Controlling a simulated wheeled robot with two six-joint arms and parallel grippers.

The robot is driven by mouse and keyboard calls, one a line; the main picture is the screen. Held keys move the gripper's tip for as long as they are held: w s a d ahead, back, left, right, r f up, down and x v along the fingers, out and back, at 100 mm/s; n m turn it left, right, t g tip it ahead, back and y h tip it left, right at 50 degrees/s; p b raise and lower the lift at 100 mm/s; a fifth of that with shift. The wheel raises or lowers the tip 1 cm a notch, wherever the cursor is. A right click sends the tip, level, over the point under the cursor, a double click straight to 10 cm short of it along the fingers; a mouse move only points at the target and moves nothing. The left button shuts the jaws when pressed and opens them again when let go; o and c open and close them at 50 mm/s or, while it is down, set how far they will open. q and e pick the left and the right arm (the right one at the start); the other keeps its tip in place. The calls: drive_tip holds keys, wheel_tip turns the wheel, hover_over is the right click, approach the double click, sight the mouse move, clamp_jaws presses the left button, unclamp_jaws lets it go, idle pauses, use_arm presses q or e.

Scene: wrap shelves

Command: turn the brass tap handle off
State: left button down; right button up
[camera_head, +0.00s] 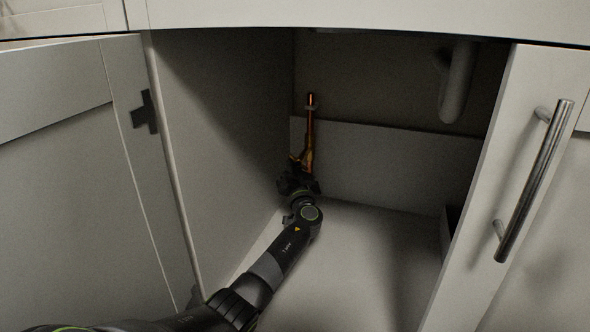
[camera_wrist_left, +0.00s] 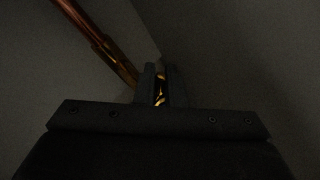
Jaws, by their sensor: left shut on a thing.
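The brass tap (camera_head: 301,160) is low on a copper pipe (camera_head: 310,125) at the back left of the open cabinet. My left arm reaches into the cabinet, and its gripper (camera_head: 297,170) is at the tap, covering much of it. In the left wrist view, the two fingers (camera_wrist_left: 160,84) are shut on a brassy piece (camera_wrist_left: 160,92), the tap handle, which shows as a small bright strip between them. The copper pipe (camera_wrist_left: 105,45) runs diagonally at the upper left there. The handle's exact angle is hidden. My right gripper is not in view.
The left cabinet door (camera_head: 70,170) stands open with a dark hinge (camera_head: 145,112). The right door (camera_head: 510,190) with its metal bar handle (camera_head: 535,180) is at the right. A pale drain pipe (camera_head: 457,82) hangs at the upper right. The cabinet floor (camera_head: 370,260) is mostly clear.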

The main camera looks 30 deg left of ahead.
use_arm(q)
drive_tip(key=shift+a+r+m+t, duration=0.1)
drive_tip(key=shift+m+t, duration=0.4)
drive_tip(key=shift+m, duration=0.2)
drive_tip(key=c, duration=1.6)
unclamp_jaws()
drive_tip(key=shift+p+v, duration=2.05)
drive_tip(key=shift+v, duration=4)
drive_tip(key=shift+o, duration=0.2)
